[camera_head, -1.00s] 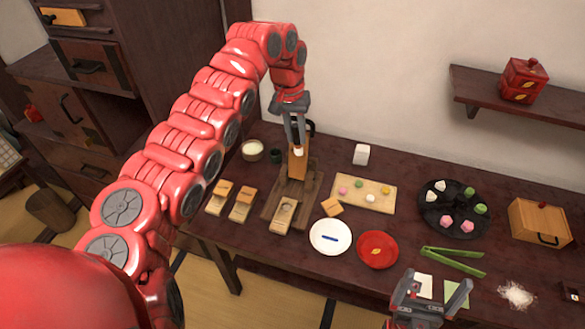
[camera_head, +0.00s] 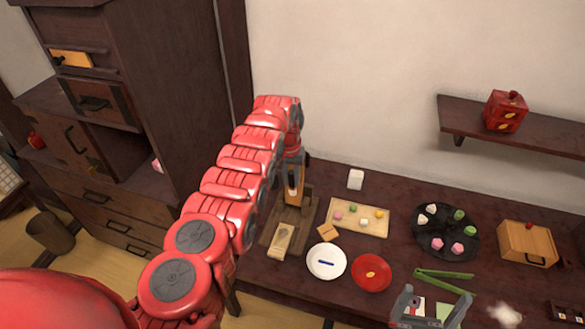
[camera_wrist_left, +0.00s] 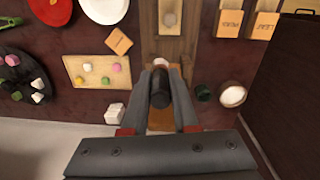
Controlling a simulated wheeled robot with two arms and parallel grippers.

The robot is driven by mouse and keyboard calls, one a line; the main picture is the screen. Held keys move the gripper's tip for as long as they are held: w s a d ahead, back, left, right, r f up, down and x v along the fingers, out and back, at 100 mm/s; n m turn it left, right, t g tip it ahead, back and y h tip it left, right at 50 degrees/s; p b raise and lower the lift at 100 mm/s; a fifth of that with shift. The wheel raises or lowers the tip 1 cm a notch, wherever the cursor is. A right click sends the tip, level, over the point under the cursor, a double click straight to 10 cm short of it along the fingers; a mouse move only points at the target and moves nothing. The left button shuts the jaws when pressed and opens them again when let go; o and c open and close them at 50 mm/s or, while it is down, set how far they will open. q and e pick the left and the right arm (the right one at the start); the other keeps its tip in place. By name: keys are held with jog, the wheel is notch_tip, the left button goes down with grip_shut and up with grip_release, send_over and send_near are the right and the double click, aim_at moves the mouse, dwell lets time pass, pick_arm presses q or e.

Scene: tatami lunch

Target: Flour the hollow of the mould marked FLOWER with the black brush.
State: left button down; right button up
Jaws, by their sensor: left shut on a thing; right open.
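My left gripper (camera_head: 293,178) is low over the upright wooden stand (camera_head: 308,205). In the left wrist view its fingers (camera_wrist_left: 162,90) close on a black cylinder, likely the black brush (camera_wrist_left: 160,92); its bristle end is hard to see. A mould with a pale hollow (camera_head: 283,238) lies at the front of the stand's base. It also shows in the left wrist view (camera_wrist_left: 168,20). Two lettered wooden moulds (camera_wrist_left: 231,22) (camera_wrist_left: 262,25) lie beside it, hidden by my arm in the head view; I cannot read their lettering. My right gripper (camera_head: 436,298) is open and empty at the front edge.
A bowl of white powder (camera_wrist_left: 233,95) and a dark green cup (camera_wrist_left: 203,92) stand beside the stand. A wooden board with sweets (camera_head: 345,222), a white plate (camera_head: 326,274), a red plate (camera_head: 371,272), green tongs (camera_head: 445,281) and a black tray (camera_head: 430,244) occupy the table.

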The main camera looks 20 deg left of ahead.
pick_arm(q)
jog(key=shift+m+y, duration=0.3)
jog(key=shift+s+a+f+p, duration=0.2)
jog(key=shift+s+f, duration=0.7)
jog(key=shift+f, duration=1.5)
jog(key=shift+s+a+f+p, duration=0.15)
jog(key=shift+s+f, duration=0.75)
jog(key=shift+f, duration=1.45)
jog(key=shift+s+a+f+p, duration=0.2)
jog(key=shift+s+f, duration=0.7)
jog(key=shift+f, duration=1.5)
jog(key=shift+a+f+b, duration=0.1)
jog(key=shift+f+b, duration=1)
jog(key=shift+d, duration=0.2)
jog(key=shift+a, duration=0.1)
jog(key=shift+a, duration=0.3)
jog(key=shift+w+d+b, duration=0.15)
jog(key=shift+d+b, duration=0.05)
jog(key=shift+b, duration=0.2)
